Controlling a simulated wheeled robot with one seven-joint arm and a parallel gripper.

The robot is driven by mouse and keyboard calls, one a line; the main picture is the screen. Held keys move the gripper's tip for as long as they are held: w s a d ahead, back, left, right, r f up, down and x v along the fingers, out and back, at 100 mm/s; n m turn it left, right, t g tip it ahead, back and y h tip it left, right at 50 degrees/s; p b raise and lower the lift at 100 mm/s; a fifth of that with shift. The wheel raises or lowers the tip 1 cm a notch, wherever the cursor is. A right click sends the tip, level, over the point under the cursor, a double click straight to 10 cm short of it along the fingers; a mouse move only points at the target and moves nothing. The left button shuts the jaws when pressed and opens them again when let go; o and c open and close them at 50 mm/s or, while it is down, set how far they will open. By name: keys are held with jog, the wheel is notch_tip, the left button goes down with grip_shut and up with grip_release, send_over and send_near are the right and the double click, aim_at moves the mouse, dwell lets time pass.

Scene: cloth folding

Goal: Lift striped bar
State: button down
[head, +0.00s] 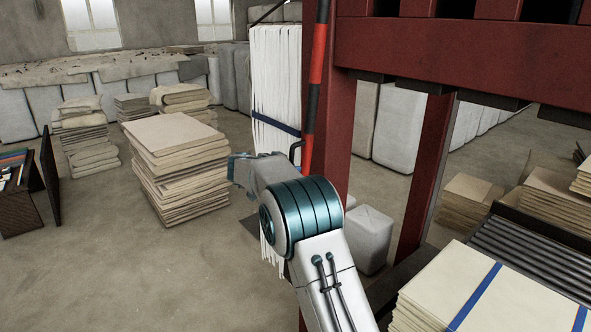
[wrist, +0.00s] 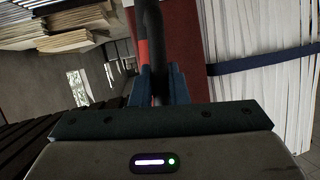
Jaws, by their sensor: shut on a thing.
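The striped bar (head: 316,70) is a long red and black bar. It stands nearly upright in front of a red post in the head view, leaning slightly. A dark bent piece (head: 294,150) shows beside its lower part. In the wrist view the bar (wrist: 153,30) runs up from between my fingers, with a dark length nearest and some red beside it. My gripper (wrist: 158,85) is shut on the bar's dark part, with one blue-grey finger on each side. In the head view my arm hides most of my gripper and the bar's lower end.
The red press frame (head: 445,50) stands close at the right, its post (head: 340,110) right behind the bar. White hanging strips (head: 277,80) with a blue strap are close on the left. A sheet stack (head: 180,165) stands further left. Open floor (head: 130,260) lies at lower left.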

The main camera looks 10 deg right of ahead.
jog(key=c, duration=1.4)
grip_release()
jog(key=shift+a, duration=0.1)
jog(key=b+v, duration=0.3)
jog(key=v, duration=1)
jog(key=shift+s+a, duration=0.25)
jog(key=shift+a, duration=0.05)
jog(key=shift+r, duration=0.1)
